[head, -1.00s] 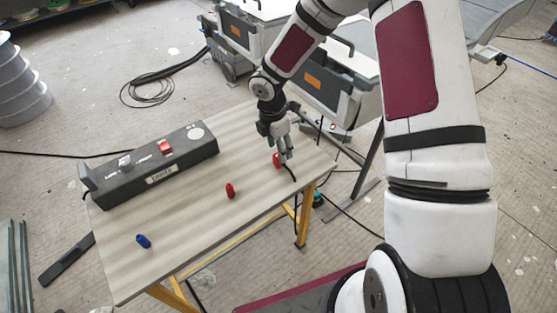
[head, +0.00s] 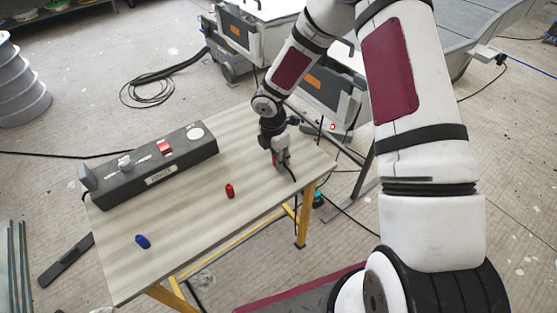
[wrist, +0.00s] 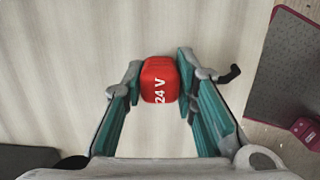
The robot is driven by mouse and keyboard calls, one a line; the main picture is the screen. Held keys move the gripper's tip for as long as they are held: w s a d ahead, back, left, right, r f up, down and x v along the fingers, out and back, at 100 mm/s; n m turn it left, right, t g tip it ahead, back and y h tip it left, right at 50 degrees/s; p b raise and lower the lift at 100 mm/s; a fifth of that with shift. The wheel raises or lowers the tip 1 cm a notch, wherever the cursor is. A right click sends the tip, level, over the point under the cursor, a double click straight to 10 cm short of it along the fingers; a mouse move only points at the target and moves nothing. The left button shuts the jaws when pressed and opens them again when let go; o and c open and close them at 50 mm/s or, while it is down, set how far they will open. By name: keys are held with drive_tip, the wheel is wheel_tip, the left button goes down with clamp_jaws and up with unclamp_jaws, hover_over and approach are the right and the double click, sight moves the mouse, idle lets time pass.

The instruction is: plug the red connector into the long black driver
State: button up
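The red connector, marked "24 V", sits between my gripper's two fingertips in the wrist view (wrist: 158,80). In that view both teal pads of my gripper (wrist: 160,78) lie against its sides, so the gripper looks shut on it. In the head view my gripper (head: 279,162) points down at the right end of the table, low over the top, and mostly hides this connector. The long black driver (head: 190,152) lies along the table's far left edge, with a pale label on its front and a red-and-white part and a grey part on top.
A second red piece (head: 230,191) stands mid-table, and a blue piece (head: 143,241) lies near the front left. The pale table top (head: 190,220) is otherwise mostly clear between them and the driver. A black cable end (wrist: 230,75) shows just right of my gripper.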

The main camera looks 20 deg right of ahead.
drive_tip(key=c, duration=0.3)
drive_tip(key=shift+r, duration=0.6)
wheel_tip(320, 180, up, 2)
drive_tip(key=shift+r, duration=0.1)
drive_tip(key=shift+s+r, duration=0.15)
drive_tip(key=shift+s, duration=0.45)
drive_tip(key=s, duration=0.5)
drive_tip(key=s+r, duration=0.1)
drive_tip(key=s, duration=0.4)
drive_tip(key=s+b, duration=0.1)
drive_tip(key=s, duration=0.3)
drive_tip(key=shift+s+d+r, duration=0.15)
drive_tip(key=shift+s+d, duration=0.25)
